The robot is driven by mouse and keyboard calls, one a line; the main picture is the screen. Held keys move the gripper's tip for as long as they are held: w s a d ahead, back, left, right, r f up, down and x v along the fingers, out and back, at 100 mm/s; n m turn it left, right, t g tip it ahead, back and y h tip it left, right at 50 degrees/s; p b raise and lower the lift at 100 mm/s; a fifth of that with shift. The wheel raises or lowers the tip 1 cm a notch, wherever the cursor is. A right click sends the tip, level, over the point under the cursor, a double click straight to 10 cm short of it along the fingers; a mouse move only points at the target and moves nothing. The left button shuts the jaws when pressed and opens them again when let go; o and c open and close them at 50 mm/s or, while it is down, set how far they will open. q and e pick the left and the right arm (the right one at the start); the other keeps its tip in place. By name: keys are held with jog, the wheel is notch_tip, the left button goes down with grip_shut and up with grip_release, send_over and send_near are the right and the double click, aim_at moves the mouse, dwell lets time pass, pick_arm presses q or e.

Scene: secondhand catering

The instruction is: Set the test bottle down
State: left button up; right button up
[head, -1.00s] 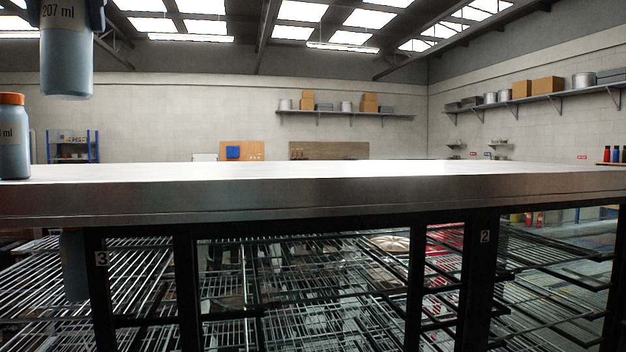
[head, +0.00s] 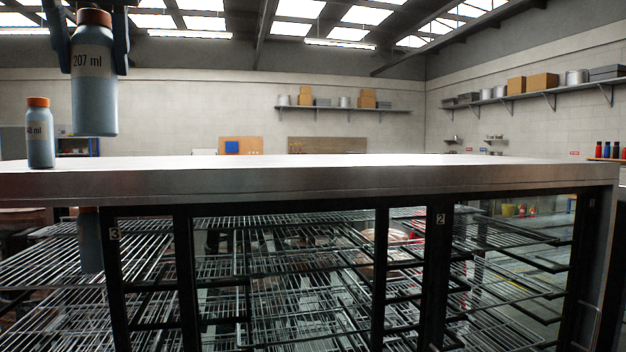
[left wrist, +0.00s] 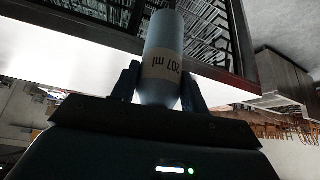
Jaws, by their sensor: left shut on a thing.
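The test bottle (head: 95,95) is grey-blue with an orange-brown cap and a label reading "207 ml". My left gripper (head: 92,50) is shut on it near the top and holds it upright, above the front left part of the steel counter top (head: 330,165) in the head view. In the left wrist view the bottle (left wrist: 165,45) sits between the two fingers (left wrist: 158,88), its label upside down. A second, similar bottle (head: 40,135) with an orange cap stands on the counter at the far left. My right gripper is not in view.
Under the counter top is a glass-fronted cabinet with wire racks (head: 290,275) and doors numbered 3 and 2. The counter top right of the bottles is clear. Several small bottles (head: 606,150) stand at the far right. Wall shelves (head: 345,108) hold boxes and pots.

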pick_arm(q)
jog(key=w+d+f+m+h, duration=0.1)
jog(key=w+d+f, duration=0.3)
jog(key=f, duration=0.8)
jog(key=w+d+f+m+h, duration=0.15)
jog(key=w+f, duration=0.45)
jog(key=f, duration=0.7)
jog(key=s+d+f+m+h, duration=0.1)
jog(key=d+f+m, duration=0.15)
jog(key=f, duration=0.65)
jog(key=s+d+f+m, duration=0.1)
jog(key=d+f+m, duration=0.15)
jog(key=f, duration=0.65)
jog(key=s+d+f+m+h, duration=0.1)
jog(key=s+d+f, duration=0.25)
jog(key=f, duration=0.35)
jog(key=s+d+f+m+h, duration=0.1)
jog(key=s+d+f, duration=0.1)
jog(key=s+f, duration=0.3)
jog(key=s+a+f+n+y, duration=0.2)
jog(key=s+a+n, duration=0.3)
jog(key=a, duration=0.4)
jog(key=shift+s+a+t+y, duration=0.3)
jog(key=shift+s+a+y, duration=0.15)
jog(key=shift+s, duration=0.4)
